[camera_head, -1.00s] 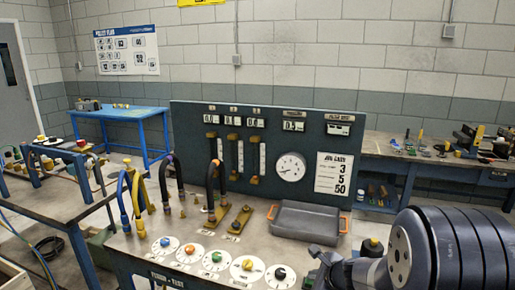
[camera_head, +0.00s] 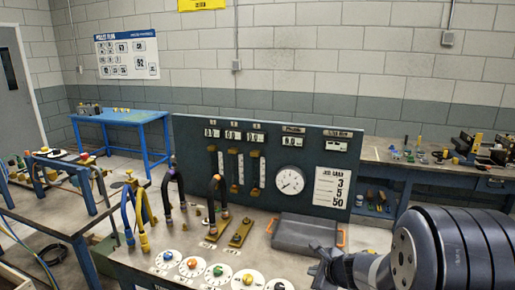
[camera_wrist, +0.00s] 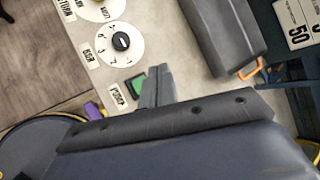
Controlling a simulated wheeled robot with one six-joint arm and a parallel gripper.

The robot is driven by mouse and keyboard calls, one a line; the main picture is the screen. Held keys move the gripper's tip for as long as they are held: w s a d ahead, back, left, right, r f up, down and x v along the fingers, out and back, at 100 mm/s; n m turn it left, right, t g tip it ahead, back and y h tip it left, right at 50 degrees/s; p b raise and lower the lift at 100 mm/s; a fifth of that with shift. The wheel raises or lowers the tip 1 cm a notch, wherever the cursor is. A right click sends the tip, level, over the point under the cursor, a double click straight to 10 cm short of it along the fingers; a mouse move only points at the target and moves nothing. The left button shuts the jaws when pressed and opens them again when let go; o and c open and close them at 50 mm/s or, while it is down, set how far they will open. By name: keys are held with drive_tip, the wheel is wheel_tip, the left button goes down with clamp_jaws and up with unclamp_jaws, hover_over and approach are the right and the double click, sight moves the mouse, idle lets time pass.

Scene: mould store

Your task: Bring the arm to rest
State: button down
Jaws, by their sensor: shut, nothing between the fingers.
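My gripper (camera_head: 322,268) is at the lower right in the head view, at the end of my dark, ribbed arm. It is over the right front of the test bench (camera_head: 128,262), beside the row of dials. In the wrist view my gripper's fingers (camera_wrist: 157,84) are together with nothing between them. They lie beside a green button (camera_wrist: 137,84) and below the black-knobbed dial (camera_wrist: 121,42). Whether they touch the bench top, I cannot tell.
A grey tray with orange handles (camera_head: 304,234) stands behind my gripper. The upright dark panel (camera_head: 335,148) with gauges rises behind it. Hoses (camera_head: 143,222) stand at the bench's left. A blue table (camera_head: 122,117) is at the back left, a workbench (camera_head: 400,166) at the right.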

wheel_tip(320, 180, down, 8)
drive_tip(key=b, duration=0.6)
drive_tip(key=shift+f, duration=0.1)
wheel_tip(320, 180, up, 2)
drive_tip(key=shift+p, duration=0.9)
wheel_tip(320, 180, up, 9)
drive_tip(key=p, duration=0.8)
drive_tip(key=shift+f, duration=0.15)
